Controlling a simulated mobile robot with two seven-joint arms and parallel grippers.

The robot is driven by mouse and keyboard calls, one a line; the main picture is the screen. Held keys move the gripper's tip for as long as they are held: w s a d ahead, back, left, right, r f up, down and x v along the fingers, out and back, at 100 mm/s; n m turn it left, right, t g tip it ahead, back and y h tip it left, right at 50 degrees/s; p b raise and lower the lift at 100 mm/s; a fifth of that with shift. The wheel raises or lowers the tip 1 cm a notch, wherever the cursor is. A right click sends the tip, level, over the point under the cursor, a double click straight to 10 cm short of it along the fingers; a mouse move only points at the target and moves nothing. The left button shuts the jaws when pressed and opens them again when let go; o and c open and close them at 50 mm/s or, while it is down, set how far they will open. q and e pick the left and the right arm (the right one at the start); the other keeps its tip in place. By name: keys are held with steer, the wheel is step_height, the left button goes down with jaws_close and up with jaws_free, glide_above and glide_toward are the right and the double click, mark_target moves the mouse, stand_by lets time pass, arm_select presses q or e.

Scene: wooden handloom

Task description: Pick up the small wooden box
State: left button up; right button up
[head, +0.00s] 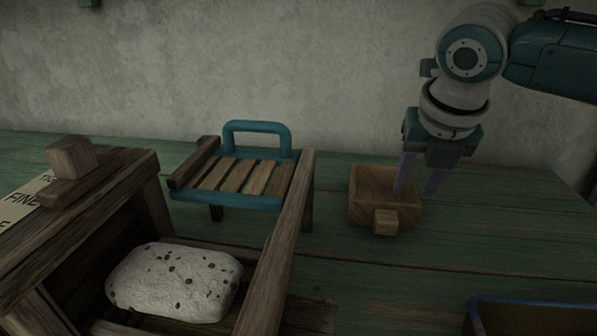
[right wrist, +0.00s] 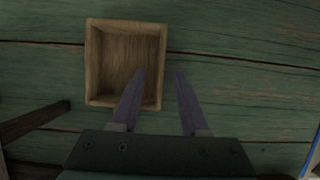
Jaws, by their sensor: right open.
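The small wooden box (head: 365,208) stands on the green plank table, right of the middle in the head view. It is open at the top, looks empty, and has a block-like handle (head: 386,222) on its front. In the right wrist view the box (right wrist: 94,62) is at the upper left. My right gripper (head: 418,190) points down over the box's right side, open and empty. In the right wrist view one finger of the gripper (right wrist: 160,74) overlaps the box's inside and the other is beyond its right wall. Whether they touch it is unclear. My left gripper is not in view.
A wooden loom frame (head: 290,225) fills the left, with a pale speckled lump (head: 175,282) inside. A slatted rack with a blue handle (head: 257,128) stands behind. A blue-edged tray (head: 530,303) is at the lower right. The table right of the box is clear.

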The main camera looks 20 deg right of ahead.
steer(key=x, duration=0.2)
steer(key=shift+d+f+b, duration=0.1)
steer(key=shift+f+b, duration=0.2)
steer(key=shift+b, duration=0.05)
jaws_close()
stand_by(1.1)
